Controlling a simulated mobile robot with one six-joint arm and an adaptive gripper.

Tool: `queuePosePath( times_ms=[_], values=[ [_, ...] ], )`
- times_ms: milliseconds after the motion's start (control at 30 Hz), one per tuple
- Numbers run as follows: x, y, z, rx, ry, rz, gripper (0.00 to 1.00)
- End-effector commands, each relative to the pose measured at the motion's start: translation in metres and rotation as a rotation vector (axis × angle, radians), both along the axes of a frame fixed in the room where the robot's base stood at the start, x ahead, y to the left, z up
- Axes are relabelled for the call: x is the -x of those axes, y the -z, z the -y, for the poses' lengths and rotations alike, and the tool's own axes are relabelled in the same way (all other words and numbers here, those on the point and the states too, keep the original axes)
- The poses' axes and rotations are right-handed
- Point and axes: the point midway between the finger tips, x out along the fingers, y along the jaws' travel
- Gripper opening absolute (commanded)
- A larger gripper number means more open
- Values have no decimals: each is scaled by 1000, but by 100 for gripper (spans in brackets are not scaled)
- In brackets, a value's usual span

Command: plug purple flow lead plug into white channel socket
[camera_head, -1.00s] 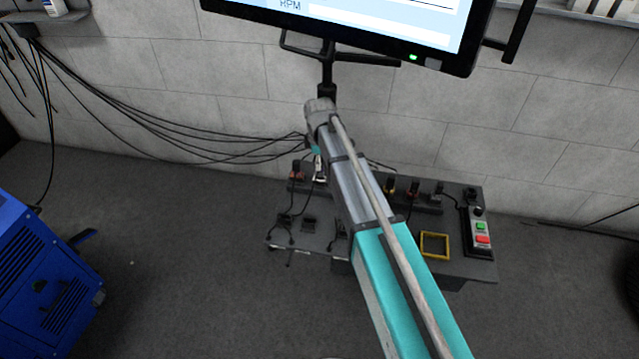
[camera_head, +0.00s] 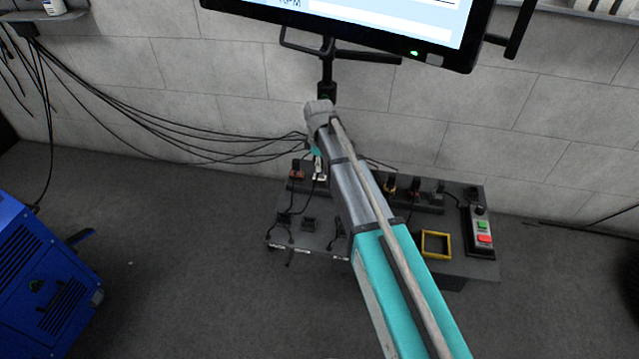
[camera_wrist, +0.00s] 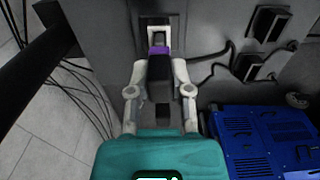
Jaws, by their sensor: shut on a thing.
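My gripper (camera_wrist: 158,80) is shut on the purple flow lead plug, a black plug with a purple band (camera_wrist: 158,50), seen in the wrist view between the two pale fingers. The plug's front end points up the picture at a light-rimmed socket (camera_wrist: 158,34) on the dark panel, which seems to be the white channel socket. The plug's tip and the socket overlap in this view, and I cannot tell whether the plug is seated. In the head view my gripper (camera_head: 319,172) is at the panel's back left, and the plug is too small to make out.
The dark panel (camera_head: 385,262) carries other plugs (camera_head: 297,174), a yellow frame (camera_head: 436,244) and a green-and-red button box (camera_head: 481,232). Black cables (camera_head: 190,132) run along the wall to the left. A monitor (camera_head: 380,25) hangs above. A blue machine (camera_head: 45,270) stands at left.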

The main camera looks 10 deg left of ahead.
Motion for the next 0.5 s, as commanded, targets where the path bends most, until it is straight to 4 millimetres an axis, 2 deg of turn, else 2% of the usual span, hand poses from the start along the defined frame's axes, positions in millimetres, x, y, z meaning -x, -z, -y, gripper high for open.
queuePosePath(
  times_ms=[500],
  values=[
    [0,12,0,0,0,0,0]
  ],
)
